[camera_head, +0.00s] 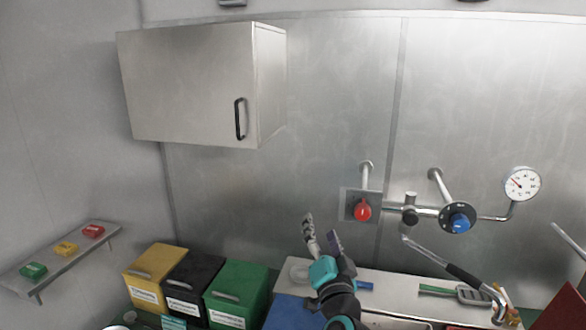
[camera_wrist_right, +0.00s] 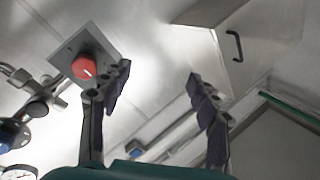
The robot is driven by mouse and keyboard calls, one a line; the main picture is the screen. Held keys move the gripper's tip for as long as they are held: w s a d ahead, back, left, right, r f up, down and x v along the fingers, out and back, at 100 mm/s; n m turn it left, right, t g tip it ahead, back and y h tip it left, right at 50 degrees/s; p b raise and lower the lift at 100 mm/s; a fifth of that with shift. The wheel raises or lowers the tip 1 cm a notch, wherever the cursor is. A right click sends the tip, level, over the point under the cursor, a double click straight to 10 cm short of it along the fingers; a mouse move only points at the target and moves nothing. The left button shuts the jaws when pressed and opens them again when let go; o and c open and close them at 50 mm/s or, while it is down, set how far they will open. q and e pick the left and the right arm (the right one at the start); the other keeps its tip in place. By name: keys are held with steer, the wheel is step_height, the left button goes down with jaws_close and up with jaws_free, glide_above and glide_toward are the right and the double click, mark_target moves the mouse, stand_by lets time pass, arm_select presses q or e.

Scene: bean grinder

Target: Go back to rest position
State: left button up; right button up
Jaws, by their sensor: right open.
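My right gripper (camera_head: 321,232) is raised above the counter in the head view, below and left of the red knob (camera_head: 363,211). Its fingers point up and stand apart, with nothing between them. The right wrist view shows the same open fingers (camera_wrist_right: 158,90), with the red knob (camera_wrist_right: 84,67) on its square plate behind the left finger. My left gripper is not in view.
A closed wall cabinet (camera_head: 185,88) hangs at upper left. Yellow, black and green bins (camera_head: 236,293) stand at lower left. A blue knob (camera_head: 460,222), pipes and a gauge (camera_head: 522,184) are on the right wall. A shelf (camera_head: 66,262) holds three small coloured blocks.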

steer(key=s+d+f+n+g+b, duration=0.1)
steer(key=s+d+f+n+g, duration=0.1)
steer(key=s+f, duration=0.6)
steer(key=s+d+f+n+g+h+b, duration=0.1)
steer(key=s+d+f+n+g, duration=0.2)
steer(key=s+d+f+g, duration=0.2)
steer(key=s+d+f+n+g+b, duration=0.1)
steer(key=s+f+g, duration=0.4)
steer(key=s+f, duration=0.5)
step_height(320, 180, down, 6)
steer(key=shift+s+d+r+n+g, duration=0.1)
steer(key=shift+s+d+n+g, duration=0.3)
steer(key=shift+d+n, duration=0.65)
